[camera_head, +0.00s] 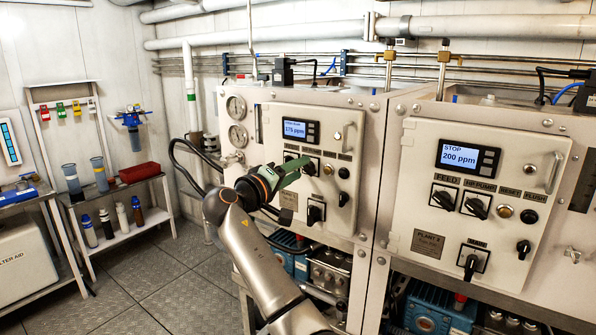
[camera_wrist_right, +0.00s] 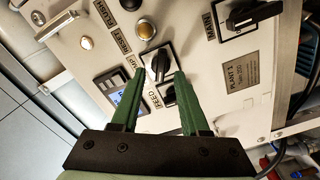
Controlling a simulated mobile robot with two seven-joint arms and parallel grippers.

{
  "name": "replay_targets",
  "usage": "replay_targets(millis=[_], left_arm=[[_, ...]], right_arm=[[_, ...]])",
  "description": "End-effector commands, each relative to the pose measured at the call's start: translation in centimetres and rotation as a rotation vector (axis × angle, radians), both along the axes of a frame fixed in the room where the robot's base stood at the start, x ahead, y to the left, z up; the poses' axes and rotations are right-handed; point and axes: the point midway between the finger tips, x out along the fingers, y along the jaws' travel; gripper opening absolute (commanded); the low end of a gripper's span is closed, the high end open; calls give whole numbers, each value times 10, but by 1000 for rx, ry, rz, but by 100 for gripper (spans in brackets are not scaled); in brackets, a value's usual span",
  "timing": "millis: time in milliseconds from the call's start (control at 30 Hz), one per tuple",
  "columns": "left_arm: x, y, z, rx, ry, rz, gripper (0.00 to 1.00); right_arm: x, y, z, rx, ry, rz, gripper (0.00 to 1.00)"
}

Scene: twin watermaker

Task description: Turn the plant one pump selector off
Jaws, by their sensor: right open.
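The plant one panel (camera_head: 270,135) is the left cabinet front, with a lit display (camera_head: 299,131) reading about 175 ppm. Its pump selector (camera_wrist_right: 158,64) is a black knob on a square plate in the right wrist view. My right gripper (camera_head: 300,164) reaches the panel from the left and covers part of its selector row. In the wrist view the green fingers (camera_wrist_right: 155,80) are open and empty, with the pump selector just beyond and between their tips; contact cannot be told. The feed selector (camera_wrist_right: 168,95) lies between the fingers, partly hidden. My left gripper is not in view.
The main selector (camera_head: 316,213) sits lower on the same panel. A metal handle (camera_head: 348,137) juts out at the upper right. The plant two panel (camera_head: 478,190), showing STOP, stands to the right. Shelves with bottles (camera_head: 122,214) stand at the left; the floor between is clear.

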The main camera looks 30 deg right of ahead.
Motion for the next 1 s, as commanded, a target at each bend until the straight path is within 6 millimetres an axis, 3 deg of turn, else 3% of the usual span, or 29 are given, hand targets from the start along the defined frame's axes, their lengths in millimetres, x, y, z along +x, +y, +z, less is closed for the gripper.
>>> replay_targets(millis=[500,700,1000], left_arm=[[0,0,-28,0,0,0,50],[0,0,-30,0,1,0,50],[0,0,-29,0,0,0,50]], right_arm=[[-38,94,-2,1,1,4,45],[-44,107,-1,0,1,2,45],[-45,108,0,-1,1,1,45]])
